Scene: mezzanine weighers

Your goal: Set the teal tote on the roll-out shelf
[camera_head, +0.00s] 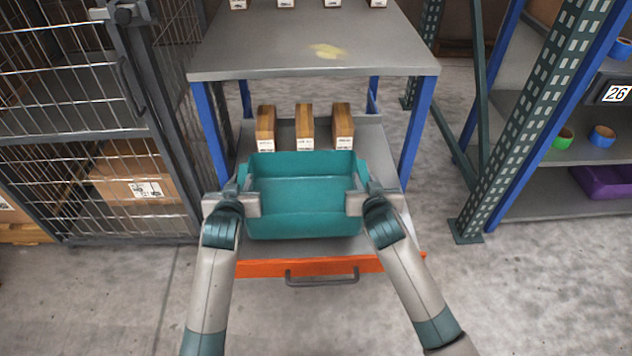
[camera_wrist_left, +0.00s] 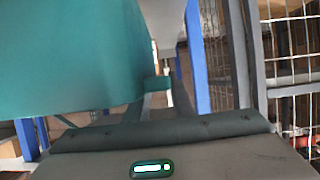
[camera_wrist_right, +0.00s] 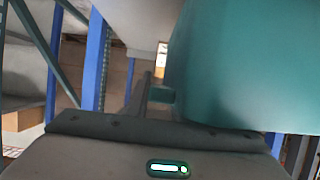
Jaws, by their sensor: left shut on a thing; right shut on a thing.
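The teal tote (camera_head: 303,222) is upright and looks empty in the head view, over the grey roll-out shelf (camera_head: 393,212) with the orange front edge (camera_head: 330,266). My left gripper (camera_head: 242,203) is shut on the tote's left side, and my right gripper (camera_head: 362,201) is shut on its right side. The tote's wall fills much of the left wrist view (camera_wrist_left: 70,60) and the right wrist view (camera_wrist_right: 245,65). The tote hides the middle of the shelf. I cannot tell whether its bottom touches the shelf or hangs just above it.
Three brown boxes (camera_head: 305,125) with white labels stand in a row at the shelf's back, just behind the tote. A grey tabletop (camera_head: 290,40) on blue legs (camera_head: 417,130) is above. A wire cage (camera_head: 80,120) is left; a rack (camera_head: 560,190) is right.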

